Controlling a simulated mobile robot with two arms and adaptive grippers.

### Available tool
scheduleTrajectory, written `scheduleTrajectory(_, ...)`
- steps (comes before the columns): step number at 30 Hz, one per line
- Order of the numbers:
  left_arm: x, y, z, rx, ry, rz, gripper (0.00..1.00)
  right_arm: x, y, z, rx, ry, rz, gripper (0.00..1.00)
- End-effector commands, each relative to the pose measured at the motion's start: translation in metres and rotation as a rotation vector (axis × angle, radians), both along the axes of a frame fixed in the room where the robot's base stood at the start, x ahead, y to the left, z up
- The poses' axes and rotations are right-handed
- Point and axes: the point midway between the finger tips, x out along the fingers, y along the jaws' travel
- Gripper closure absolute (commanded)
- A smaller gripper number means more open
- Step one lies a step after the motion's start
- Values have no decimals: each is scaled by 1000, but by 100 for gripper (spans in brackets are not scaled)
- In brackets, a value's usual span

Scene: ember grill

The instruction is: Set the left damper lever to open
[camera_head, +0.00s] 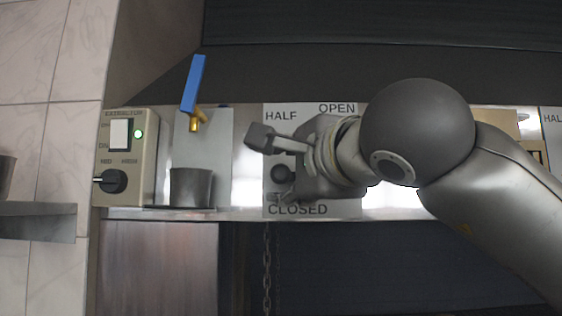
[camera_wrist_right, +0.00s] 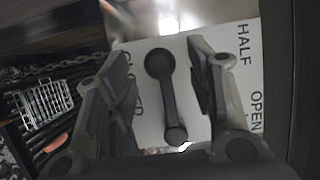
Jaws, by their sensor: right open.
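The left damper lever (camera_wrist_right: 167,100) is a dark bar with rounded ends on a white plate (camera_wrist_right: 225,60) marked HALF, OPEN and CLOSED. In the right wrist view it lies between the two fingers of my right gripper (camera_wrist_right: 166,90), which is open, with a gap visible on each side. In the head view the lever's dark round knob (camera_head: 282,174) shows on the lower left of the plate (camera_head: 285,130), between CLOSED below and HALF above. My right gripper (camera_head: 270,168) covers much of the plate there, and hides the rest of the lever. My left gripper is not in view.
Left of the plate are a blue-handled valve (camera_head: 193,85), a dark cup (camera_head: 191,188) and an extractor switch box (camera_head: 143,160). A chain (camera_head: 267,265) hangs below. Another plate marked HAL (camera_head: 552,140) is at the far right. A wire basket (camera_wrist_right: 43,102) shows in the wrist view.

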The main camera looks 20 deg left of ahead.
Motion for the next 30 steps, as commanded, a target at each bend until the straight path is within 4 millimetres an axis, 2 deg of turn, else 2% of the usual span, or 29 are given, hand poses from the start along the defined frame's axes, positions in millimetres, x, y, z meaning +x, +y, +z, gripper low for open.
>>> scheduleTrajectory(1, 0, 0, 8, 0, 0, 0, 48, 7, 6, 2, 0, 4, 1, 51)
scheduleTrajectory(6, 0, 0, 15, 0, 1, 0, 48, 22, 18, 1, 0, 3, 1, 51)
scheduleTrajectory(17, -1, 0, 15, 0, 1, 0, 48, 26, 21, -1, 0, 0, 2, 51)
scheduleTrajectory(29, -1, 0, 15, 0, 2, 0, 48, 26, 21, -1, 1, 1, 1, 100)
scheduleTrajectory(30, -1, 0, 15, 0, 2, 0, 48, 26, 21, -1, 1, 1, 1, 100)
